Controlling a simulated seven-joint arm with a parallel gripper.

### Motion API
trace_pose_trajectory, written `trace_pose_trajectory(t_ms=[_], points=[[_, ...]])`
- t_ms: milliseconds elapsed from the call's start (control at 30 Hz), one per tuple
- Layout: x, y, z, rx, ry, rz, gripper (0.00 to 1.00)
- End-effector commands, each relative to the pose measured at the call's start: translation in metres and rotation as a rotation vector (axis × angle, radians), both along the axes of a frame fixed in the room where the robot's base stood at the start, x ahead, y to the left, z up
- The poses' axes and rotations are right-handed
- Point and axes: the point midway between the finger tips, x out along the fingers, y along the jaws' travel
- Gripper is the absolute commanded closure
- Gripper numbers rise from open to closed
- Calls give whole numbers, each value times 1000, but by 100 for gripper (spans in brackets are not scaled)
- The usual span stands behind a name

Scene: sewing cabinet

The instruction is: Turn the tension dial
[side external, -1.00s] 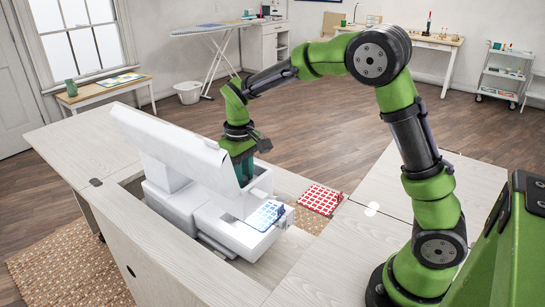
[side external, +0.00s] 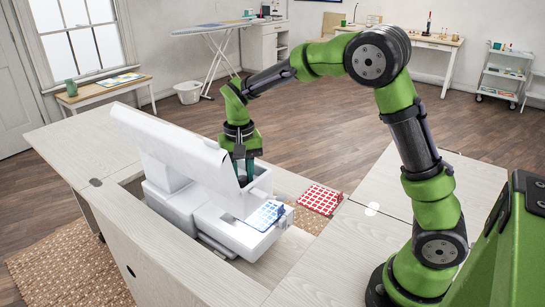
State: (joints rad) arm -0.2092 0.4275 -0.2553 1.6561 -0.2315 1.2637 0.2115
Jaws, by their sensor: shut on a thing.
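A white sewing machine (side external: 190,165) sits in the opening of the pale wood cabinet. The tension dial cannot be made out; it is hidden behind the machine's body and my gripper. My gripper (side external: 246,178) points down at the far side of the machine, close against its body.
A blue checked cloth (side external: 265,215) lies on the machine's bed, and a red checked cloth (side external: 319,199) lies beside it to the right. The cabinet top (side external: 335,255) is bare in front. An ironing board (side external: 212,28) stands far behind.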

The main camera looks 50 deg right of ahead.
Motion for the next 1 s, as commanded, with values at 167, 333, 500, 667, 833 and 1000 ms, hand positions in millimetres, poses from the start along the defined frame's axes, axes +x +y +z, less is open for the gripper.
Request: trace_pose_trajectory(t_ms=[167,333,500,667,833,1000], points=[[0,0,2,0,-3,-14,100],[0,0,2,0,-3,-13,100],[0,0,2,0,-3,-13,65],[0,0,1,1,-2,-12,60],[0,0,2,0,-1,-11,60],[1,0,17,-1,-6,-9,60]])
